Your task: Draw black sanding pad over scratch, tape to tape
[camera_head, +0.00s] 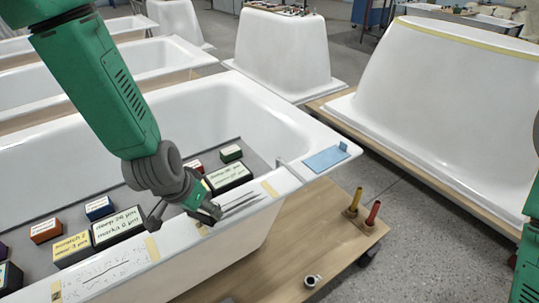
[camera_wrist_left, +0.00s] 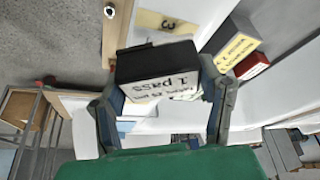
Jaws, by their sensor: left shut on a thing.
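My left gripper (camera_head: 190,207) is over the near rim of the front white bathtub (camera_head: 255,225). It is shut on the black sanding pad (camera_wrist_left: 155,54), whose pale label reads "1 pass" in the left wrist view. Dark scratch lines (camera_head: 240,203) run along the rim just right of the gripper. A yellow tape piece (camera_head: 269,188) lies at their right end. Another tape piece (camera_head: 202,229) lies just below the gripper. Tape with a dark mark (camera_wrist_left: 160,22) shows beyond the pad in the wrist view. I cannot tell whether the pad touches the rim. My right gripper is out of view.
Several labelled blocks stand on a grey tray in the tub, including an orange one (camera_head: 46,230) and a green one (camera_head: 231,153). A blue sheet (camera_head: 326,159) lies on the tub's right corner. Yellow and red handles (camera_head: 373,213) stand on the wooden base.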

